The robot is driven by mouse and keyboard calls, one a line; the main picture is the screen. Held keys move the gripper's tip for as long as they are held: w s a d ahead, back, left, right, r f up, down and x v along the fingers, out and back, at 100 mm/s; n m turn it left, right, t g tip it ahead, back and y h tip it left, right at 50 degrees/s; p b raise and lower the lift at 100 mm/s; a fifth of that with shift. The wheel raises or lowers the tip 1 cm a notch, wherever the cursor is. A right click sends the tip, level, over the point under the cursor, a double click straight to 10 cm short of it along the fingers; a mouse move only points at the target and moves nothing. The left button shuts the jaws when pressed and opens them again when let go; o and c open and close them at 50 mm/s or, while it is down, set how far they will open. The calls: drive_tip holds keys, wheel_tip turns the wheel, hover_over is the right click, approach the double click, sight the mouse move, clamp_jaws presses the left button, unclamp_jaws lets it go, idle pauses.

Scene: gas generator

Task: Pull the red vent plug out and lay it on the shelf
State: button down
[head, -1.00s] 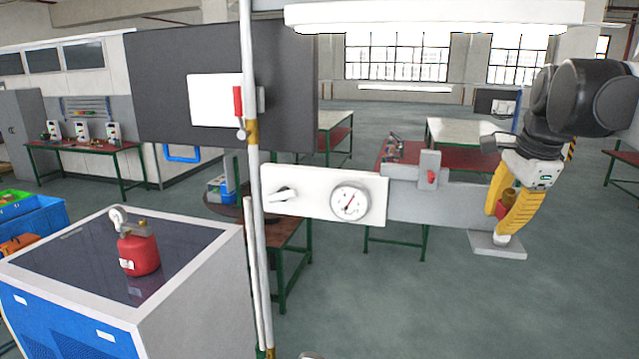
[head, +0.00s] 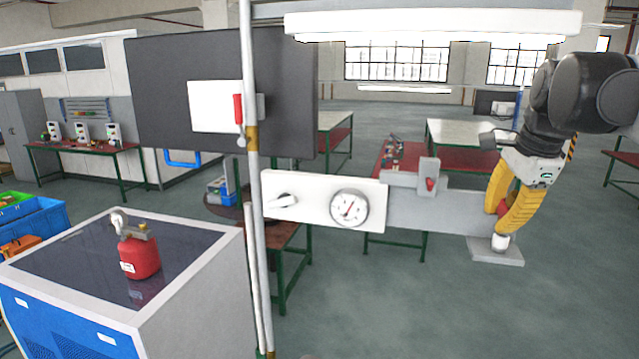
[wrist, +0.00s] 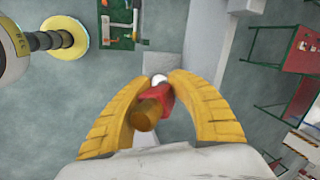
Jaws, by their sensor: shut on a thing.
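A red plug with a brass-coloured end (wrist: 150,112) is between the two curved yellow fingers of my gripper (wrist: 159,84) in the wrist view. The fingers press on its sides. In the head view my gripper (head: 499,222) is at the right, pointing down, with a bit of the red plug (head: 503,208) showing between the fingers. A short white fitting (head: 500,243) stands on a small grey plate (head: 510,257) just below the fingertips. I cannot tell whether the plug still touches this fitting. I cannot clearly make out which surface is the shelf.
A white panel (head: 312,206) with a gauge and a switch stands left of my gripper, joined to a grey bar (head: 425,211). A grey block with a red button (head: 430,184) rises there. A red canister (head: 139,257) stands on the cabinet (head: 185,290). A vertical pole (head: 254,190) crosses the view.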

drive_tip(key=shift+s+a+r+p, duration=0.2)
drive_tip(key=shift+r+p, duration=0.2)
drive_tip(key=shift+r, duration=0.2)
drive_tip(key=shift+s+a+r+p, duration=0.2)
drive_tip(key=shift+r+p, duration=0.15)
drive_tip(key=shift+r, duration=0.25)
drive_tip(key=shift+s+a+r+p, duration=0.25)
drive_tip(key=shift+r+p, duration=0.25)
drive_tip(key=shift+r, duration=0.2)
drive_tip(key=shift+s+a+r+p, duration=0.15)
drive_tip(key=shift+s+r+p, duration=0.1)
drive_tip(key=shift+r+p, duration=0.3)
idle(0.4)
